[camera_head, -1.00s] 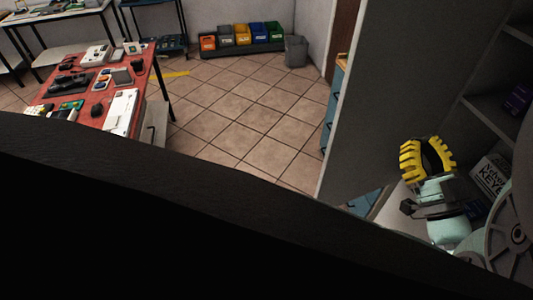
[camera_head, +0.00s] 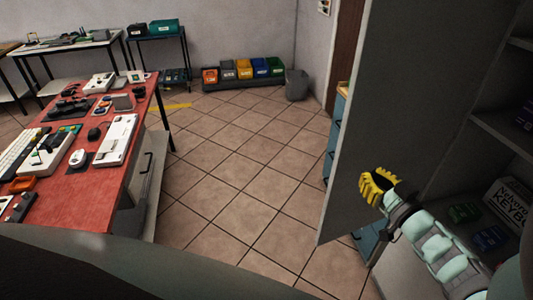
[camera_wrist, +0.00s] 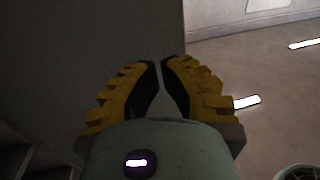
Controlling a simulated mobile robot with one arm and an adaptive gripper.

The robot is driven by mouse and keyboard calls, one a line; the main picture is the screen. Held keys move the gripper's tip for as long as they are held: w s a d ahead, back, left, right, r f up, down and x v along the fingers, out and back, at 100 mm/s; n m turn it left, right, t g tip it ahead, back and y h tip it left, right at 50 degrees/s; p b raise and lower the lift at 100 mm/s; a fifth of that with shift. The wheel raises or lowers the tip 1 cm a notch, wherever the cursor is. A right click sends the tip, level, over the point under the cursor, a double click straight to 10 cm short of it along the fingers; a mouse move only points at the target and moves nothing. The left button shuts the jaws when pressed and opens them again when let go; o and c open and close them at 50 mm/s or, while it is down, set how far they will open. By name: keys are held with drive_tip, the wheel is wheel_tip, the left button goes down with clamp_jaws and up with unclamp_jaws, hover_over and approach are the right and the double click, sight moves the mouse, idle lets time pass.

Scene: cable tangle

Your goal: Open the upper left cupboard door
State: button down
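The cupboard door (camera_head: 405,95) is a tall grey panel standing swung out from the cupboard at the right of the head view. Its inner face is towards me. My gripper (camera_head: 367,187), with yellow ribbed fingers, is in front of this inner face, towards the lower free edge. In the wrist view the door (camera_wrist: 90,50) fills the left and its edge runs just right of my gripper (camera_wrist: 160,64). The fingertips are nearly together with nothing between them. I cannot tell whether they touch the door. No handle shows.
Inside the cupboard, shelves (camera_head: 505,130) hold a white keyboard box (camera_head: 508,205) and small dark and green boxes. A red-topped table (camera_head: 100,190) with electronics stands at left. Coloured bins (camera_head: 243,70) line the back wall. The tiled floor (camera_head: 240,160) between is clear.

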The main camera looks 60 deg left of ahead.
sight(349, 156)
drive_tip(key=shift+p+x, duration=1.2)
drive_tip(key=shift+x, duration=2.35)
drive_tip(key=shift+s, duration=0.15)
drive_tip(key=shift+a, duration=0.1)
drive_tip(key=w+a+m+t+h+b, duration=0.1)
drive_tip(key=w+a+m+t+b, duration=0.1)
drive_tip(key=a, duration=0.7)
drive_tip(key=shift+w+t+b, duration=0.3)
drive_tip(key=shift+t+b, duration=0.5)
drive_tip(key=shift+b, duration=0.35)
